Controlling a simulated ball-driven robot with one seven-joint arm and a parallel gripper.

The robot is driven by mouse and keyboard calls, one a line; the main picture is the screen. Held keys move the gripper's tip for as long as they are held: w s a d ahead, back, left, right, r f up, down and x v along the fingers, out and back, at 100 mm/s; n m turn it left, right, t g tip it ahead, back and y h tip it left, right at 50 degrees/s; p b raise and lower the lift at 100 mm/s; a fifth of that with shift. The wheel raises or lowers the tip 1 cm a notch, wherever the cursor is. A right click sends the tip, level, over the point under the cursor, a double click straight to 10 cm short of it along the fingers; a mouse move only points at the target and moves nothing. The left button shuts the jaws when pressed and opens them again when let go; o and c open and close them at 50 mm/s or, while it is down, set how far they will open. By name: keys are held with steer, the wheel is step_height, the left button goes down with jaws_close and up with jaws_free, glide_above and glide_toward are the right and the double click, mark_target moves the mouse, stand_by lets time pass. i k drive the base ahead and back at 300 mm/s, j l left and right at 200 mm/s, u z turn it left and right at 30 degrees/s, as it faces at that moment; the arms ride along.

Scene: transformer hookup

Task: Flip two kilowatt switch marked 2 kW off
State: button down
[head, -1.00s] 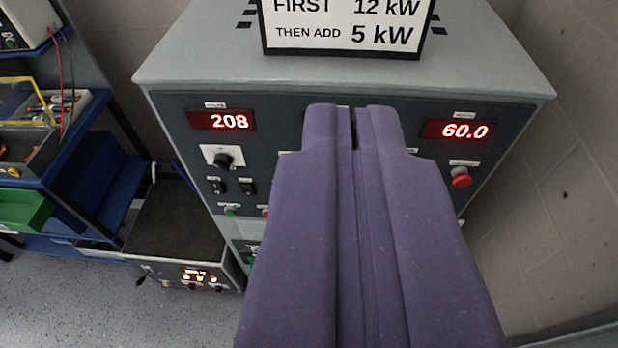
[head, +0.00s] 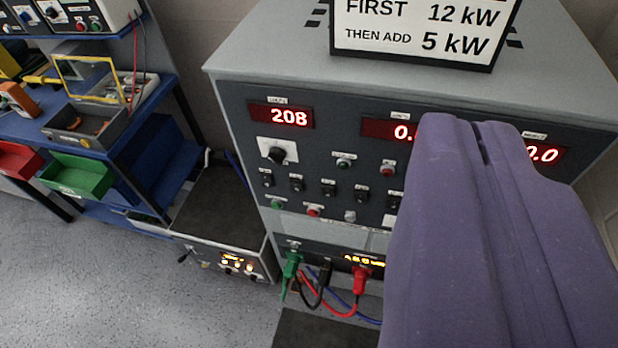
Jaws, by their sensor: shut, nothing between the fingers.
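A row of several small black switches (head: 328,188) sits on the dark front panel of the grey cabinet (head: 240,120). Their labels are too small to read, so I cannot tell which is marked 2 kW. My purple gripper (head: 481,138) is shut and empty. It fills the right side of the head view, to the right of the switch row, and hides the panel's right part. I cannot tell whether it touches the panel.
A sign (head: 425,30) stands on the cabinet. The panel has a red display (head: 281,116) reading 208, a black knob (head: 277,154) and coloured buttons. Plugged cables (head: 325,295) hang below. A low box (head: 225,225) and blue shelving (head: 150,110) stand left; grey floor is open at lower left.

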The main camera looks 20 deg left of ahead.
mark_target(267, 179)
steer(key=i+j+u, duration=0.3)
steer(key=i, duration=0.15)
steer(key=i+u, duration=0.3)
steer(key=i, duration=0.15)
